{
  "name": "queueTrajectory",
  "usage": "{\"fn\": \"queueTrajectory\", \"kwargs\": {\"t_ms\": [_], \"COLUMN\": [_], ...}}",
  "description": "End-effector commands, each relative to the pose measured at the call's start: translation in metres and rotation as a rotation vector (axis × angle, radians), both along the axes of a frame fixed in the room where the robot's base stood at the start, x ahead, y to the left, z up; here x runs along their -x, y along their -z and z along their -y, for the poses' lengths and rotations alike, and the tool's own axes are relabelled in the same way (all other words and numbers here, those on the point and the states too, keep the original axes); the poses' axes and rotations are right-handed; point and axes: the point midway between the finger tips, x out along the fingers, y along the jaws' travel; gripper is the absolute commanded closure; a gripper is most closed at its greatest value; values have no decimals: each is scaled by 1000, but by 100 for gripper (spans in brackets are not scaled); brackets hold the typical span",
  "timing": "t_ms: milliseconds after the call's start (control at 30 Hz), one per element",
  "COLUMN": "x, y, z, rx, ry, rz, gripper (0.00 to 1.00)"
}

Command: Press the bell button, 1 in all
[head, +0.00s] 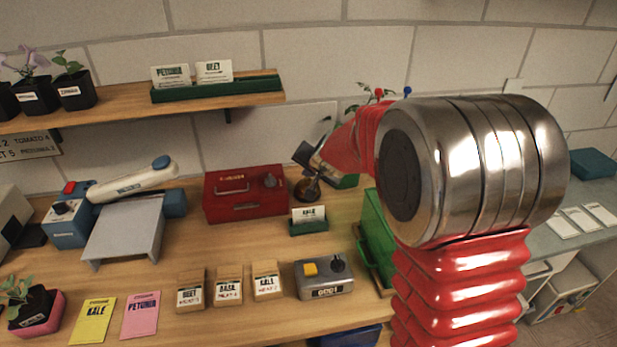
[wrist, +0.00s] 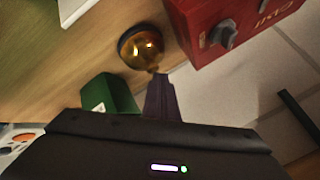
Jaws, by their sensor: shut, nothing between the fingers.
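A round brass bell (head: 305,190) stands on the wooden bench, right of the red box. It also shows in the wrist view (wrist: 139,45) as a shiny dome on a dark base. My gripper (head: 313,176) reaches down from the upper right to just over the bell. In the wrist view my gripper's dark fingers (wrist: 160,80) are together and empty, with their tips at the bell's near edge. I cannot tell whether they touch the button, which is largely hidden.
The red box (head: 245,194) stands close left of the bell. A small green card holder (head: 308,227) stands in front, and a green bin (head: 375,235) to the right. A grey box with a yellow button (head: 324,279) sits nearer the bench front.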

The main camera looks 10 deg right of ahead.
Motion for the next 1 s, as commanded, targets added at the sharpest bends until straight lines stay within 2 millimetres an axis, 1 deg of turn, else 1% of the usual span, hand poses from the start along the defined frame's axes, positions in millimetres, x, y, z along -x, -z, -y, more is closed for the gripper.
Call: {"fn": "queueTrajectory", "kwargs": {"t_ms": [233,633,1000], "x": [0,0,0], "y": [-2,-18,-19], "z": [0,0,1], "rx": [0,0,0], "ry": [-1,0,0], "rz": [-1,0,0], "gripper": [100,100,100]}}
